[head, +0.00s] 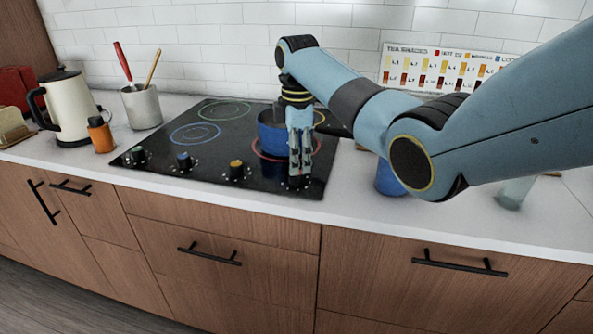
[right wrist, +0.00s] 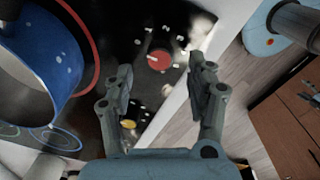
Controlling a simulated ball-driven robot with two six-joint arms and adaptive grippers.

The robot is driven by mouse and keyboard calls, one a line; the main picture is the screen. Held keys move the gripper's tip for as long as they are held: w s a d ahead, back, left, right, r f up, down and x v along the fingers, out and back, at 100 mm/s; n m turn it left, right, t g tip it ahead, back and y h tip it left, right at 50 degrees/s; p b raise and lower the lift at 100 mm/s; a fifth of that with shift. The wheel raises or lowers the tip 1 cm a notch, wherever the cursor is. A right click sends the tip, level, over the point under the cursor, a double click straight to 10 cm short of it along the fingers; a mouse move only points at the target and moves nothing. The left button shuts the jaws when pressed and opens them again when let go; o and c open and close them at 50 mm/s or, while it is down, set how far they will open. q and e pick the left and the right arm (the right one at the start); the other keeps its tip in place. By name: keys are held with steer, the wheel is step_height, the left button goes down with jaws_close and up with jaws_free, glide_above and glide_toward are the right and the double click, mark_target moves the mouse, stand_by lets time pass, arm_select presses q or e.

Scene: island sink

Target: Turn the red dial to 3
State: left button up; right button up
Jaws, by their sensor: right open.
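The red dial (right wrist: 159,59) is on the black cooktop's front edge in the right wrist view. White marks ring it, and a small pale mark shows on its left part; I cannot read numbers. My right gripper (right wrist: 160,78) is open, with one finger to each side of the dial in that view and nothing between them. In the head view my right gripper (head: 300,172) points down over the cooktop's front right corner and mostly hides the red dial. I cannot tell the exact gap between fingertips and dial. My left gripper is not in view.
A blue pot (head: 270,135) stands on the red ring right behind my right gripper. Yellow (head: 236,168), blue (head: 184,160) and green (head: 138,155) dials line the cooktop front to the left. A blue cup (head: 389,180) stands right of the cooktop, under my arm.

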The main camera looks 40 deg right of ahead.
mark_target(296, 177)
steer(key=shift+w+f, duration=0.1)
steer(key=shift+f, duration=2.05)
steer(key=c, duration=1.1)
steer(key=shift+c, duration=0.2)
